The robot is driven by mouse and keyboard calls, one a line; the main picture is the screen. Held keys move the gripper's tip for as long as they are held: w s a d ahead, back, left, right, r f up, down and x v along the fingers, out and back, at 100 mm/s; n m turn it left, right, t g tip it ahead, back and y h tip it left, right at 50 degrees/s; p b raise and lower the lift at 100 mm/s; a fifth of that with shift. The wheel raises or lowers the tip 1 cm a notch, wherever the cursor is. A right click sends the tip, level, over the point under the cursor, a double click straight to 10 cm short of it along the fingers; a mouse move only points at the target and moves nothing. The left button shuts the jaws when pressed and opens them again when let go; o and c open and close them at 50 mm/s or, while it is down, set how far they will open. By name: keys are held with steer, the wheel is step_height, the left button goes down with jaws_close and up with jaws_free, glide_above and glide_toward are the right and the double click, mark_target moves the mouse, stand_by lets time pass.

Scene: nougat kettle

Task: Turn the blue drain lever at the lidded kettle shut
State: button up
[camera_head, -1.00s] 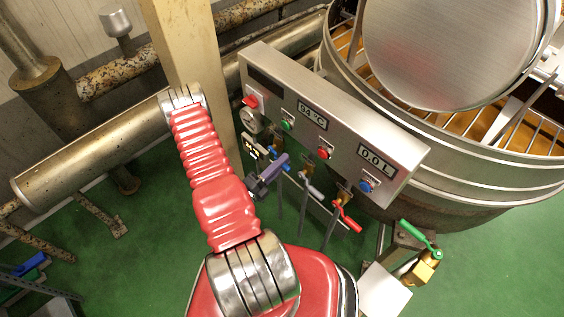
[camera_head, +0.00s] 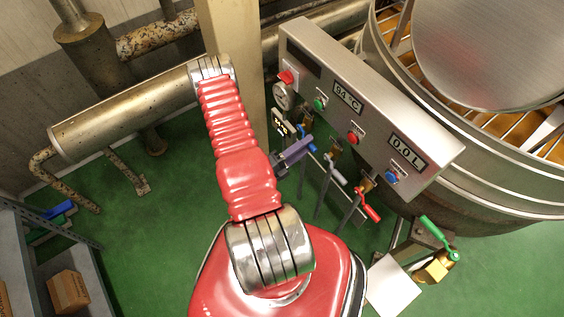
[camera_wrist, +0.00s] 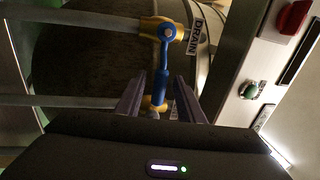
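The blue drain lever (camera_wrist: 162,66) hangs from a brass valve (camera_wrist: 163,28) beside a DRAIN label (camera_wrist: 196,32) in the wrist view. My gripper (camera_wrist: 159,92) is open, its two dark fingers standing on either side of the lever's lower part, with gaps visible. I cannot tell how deep the lever sits between them. In the head view my gripper (camera_head: 294,151) is below the control panel (camera_head: 365,105), and only a small bit of blue shows beside it. The kettle (camera_head: 505,210) with its round metal lid (camera_head: 492,45) stands at upper right.
A grey lever (camera_head: 337,174), a red lever (camera_head: 369,211) and a green-handled brass valve (camera_head: 437,265) stand right of my gripper. A beige post (camera_head: 233,40) and a large pipe (camera_head: 120,110) are at left. A shelf with boxes (camera_head: 68,291) is at lower left.

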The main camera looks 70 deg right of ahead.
steer(key=v, duration=1.2)
steer(key=shift+a, duration=0.2)
steer(key=shift+s+d, duration=0.1)
steer(key=shift+d, duration=0.05)
stand_by(0.4)
steer(key=x, duration=0.8)
stand_by(0.4)
stand_by(0.4)
steer(key=shift+v, duration=4.15)
steer(key=shift+x, duration=6.85)
steer(key=shift+d, duration=0.1)
